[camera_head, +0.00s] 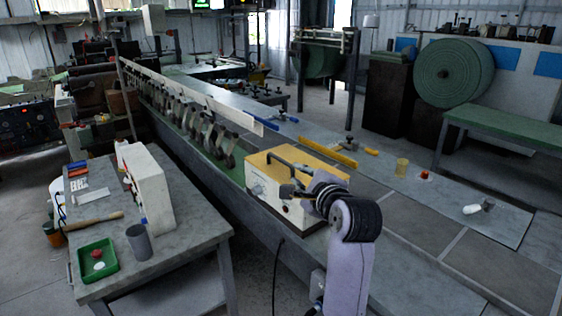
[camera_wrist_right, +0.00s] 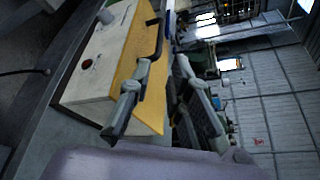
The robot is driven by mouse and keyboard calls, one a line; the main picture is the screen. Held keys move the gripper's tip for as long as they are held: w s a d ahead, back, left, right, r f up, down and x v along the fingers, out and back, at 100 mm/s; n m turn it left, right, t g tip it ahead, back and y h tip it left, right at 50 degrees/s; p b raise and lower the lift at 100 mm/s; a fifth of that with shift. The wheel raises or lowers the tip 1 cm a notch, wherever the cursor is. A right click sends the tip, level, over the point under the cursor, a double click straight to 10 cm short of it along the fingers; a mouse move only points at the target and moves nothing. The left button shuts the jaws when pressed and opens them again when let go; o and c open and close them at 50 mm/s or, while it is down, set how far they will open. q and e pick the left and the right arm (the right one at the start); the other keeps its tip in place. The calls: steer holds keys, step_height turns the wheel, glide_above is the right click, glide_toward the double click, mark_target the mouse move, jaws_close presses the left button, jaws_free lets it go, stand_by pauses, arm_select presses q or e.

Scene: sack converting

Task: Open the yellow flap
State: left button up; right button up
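The yellow flap (camera_head: 311,165) is the top of a cream box on the long machine bed and lies closed, with a black bar handle (camera_head: 287,159) on it. In the right wrist view the flap (camera_wrist_right: 125,72) and its handle (camera_wrist_right: 153,38) are close to my fingers. My right gripper (camera_head: 287,192) is at the near right side of the box, just below the flap's edge in the head view. In the right wrist view its two fingers (camera_wrist_right: 165,62) are apart with nothing held between them. One finger overlaps the flap and the handle's end; contact cannot be told. My left gripper is not in view.
A grey table (camera_head: 190,226) with a white panel box (camera_head: 150,188) and a green tray (camera_head: 97,262) stands at the left.

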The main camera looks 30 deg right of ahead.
mark_target(283, 162)
steer(key=p+x, duration=0.2)
steer(key=x, duration=1.3)
steer(key=shift+w+f, duration=0.1)
steer(key=shift+w, duration=0.1)
steer(key=shift+c, duration=0.2)
jaws_close()
